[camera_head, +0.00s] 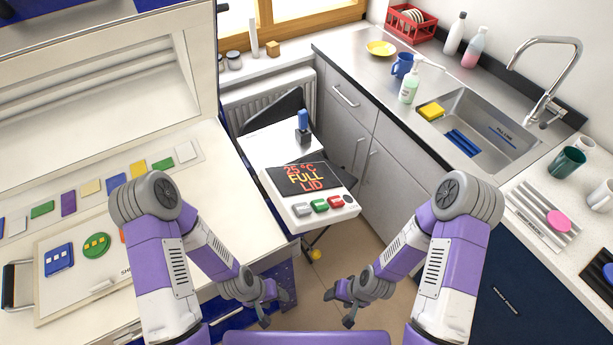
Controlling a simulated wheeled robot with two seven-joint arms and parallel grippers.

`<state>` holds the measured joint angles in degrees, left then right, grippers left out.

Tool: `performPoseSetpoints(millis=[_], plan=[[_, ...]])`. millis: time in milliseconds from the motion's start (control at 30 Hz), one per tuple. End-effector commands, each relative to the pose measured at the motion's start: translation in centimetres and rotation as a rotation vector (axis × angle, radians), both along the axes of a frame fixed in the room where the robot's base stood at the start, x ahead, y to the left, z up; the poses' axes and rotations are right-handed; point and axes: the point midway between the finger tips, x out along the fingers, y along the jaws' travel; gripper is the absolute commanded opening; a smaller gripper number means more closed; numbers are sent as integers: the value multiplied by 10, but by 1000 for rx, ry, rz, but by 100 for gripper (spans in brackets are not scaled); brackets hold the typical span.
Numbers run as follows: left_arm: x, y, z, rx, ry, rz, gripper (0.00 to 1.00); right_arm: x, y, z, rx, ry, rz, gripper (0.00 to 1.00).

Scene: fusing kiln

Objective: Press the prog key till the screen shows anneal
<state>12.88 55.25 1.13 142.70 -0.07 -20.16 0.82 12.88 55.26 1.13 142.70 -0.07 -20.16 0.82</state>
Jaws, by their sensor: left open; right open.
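The kiln controller (292,213) is a white box on a small white stand in the middle of the view. Its dark screen (305,179) shows "25 °C", "FULL" and "LID" in red and yellow. Along its front is a row of keys: a grey key (302,209), a green key (320,205) and a red key (336,201), with a dark round knob (349,199) at the right. The key labels are too small to read surely. My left gripper (275,309) and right gripper (338,309) are both open and empty, low in front of the controller and apart from it.
The open kiln (95,105) with a row of coloured glass pieces fills the left. A blue-handled stamp-like object (303,128) stands behind the screen. The sink counter (345,45) runs along the right. Room above the controller's keys is clear.

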Motion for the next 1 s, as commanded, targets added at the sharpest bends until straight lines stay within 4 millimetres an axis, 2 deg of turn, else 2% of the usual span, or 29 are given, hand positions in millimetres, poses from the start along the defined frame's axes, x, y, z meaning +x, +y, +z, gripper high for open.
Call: performPoseSetpoints(millis=[33, 300, 367, 1000], plan=[[0, 0, 0, 0, 0, 0, 49, 0, 0, 0, 0, 0, 0, 60], [0, 0, 0, 0, 0, 0, 8, 0, 0, 0, 0, 0, 0, 60], [0, 0, 0, 0, 0, 0, 0, 0, 0, 0, 0, 0, 0, 60], [0, 0, 0, 0, 0, 0, 0, 0, 0, 0, 0, 0, 0, 60]])
